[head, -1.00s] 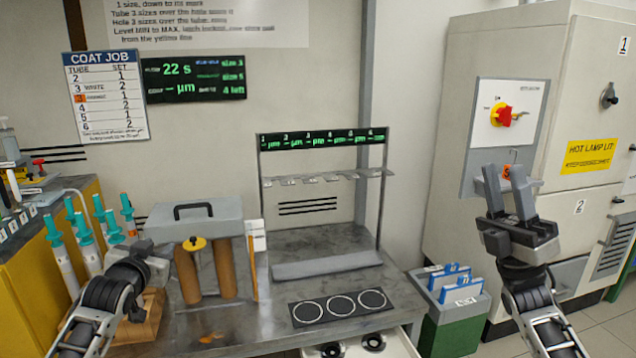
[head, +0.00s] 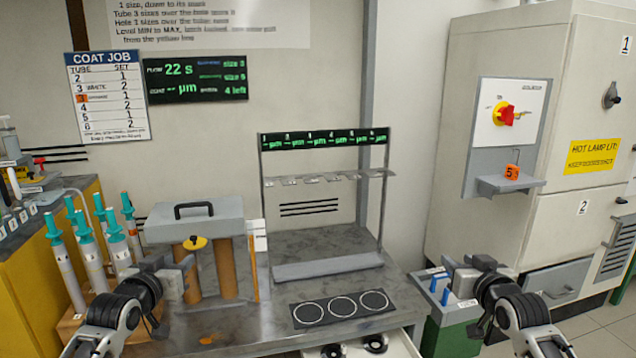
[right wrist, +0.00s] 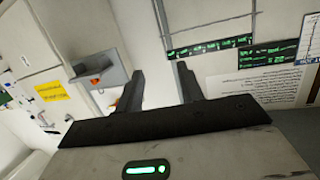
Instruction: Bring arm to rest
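My left gripper (head: 168,268) is at the lower left, in front of the lidded grey box, with its fingers apart and nothing seen between them. My right gripper (head: 464,264) is at the lower right, in front of the green bin, with its fingers pointing inward to the left. In the right wrist view its two fingers (right wrist: 162,88) stand apart with nothing between them. Both arms come up from the bottom of the head view.
An orange block marked 5 (head: 512,172) sits on the small shelf (head: 510,185) of the cabinet. The bench (head: 290,243) carries a lidded grey box (head: 194,220), a rack (head: 328,267) and a black mat with three rings (head: 342,308). Syringes (head: 66,265) stand left; the green bin (head: 448,335) is right.

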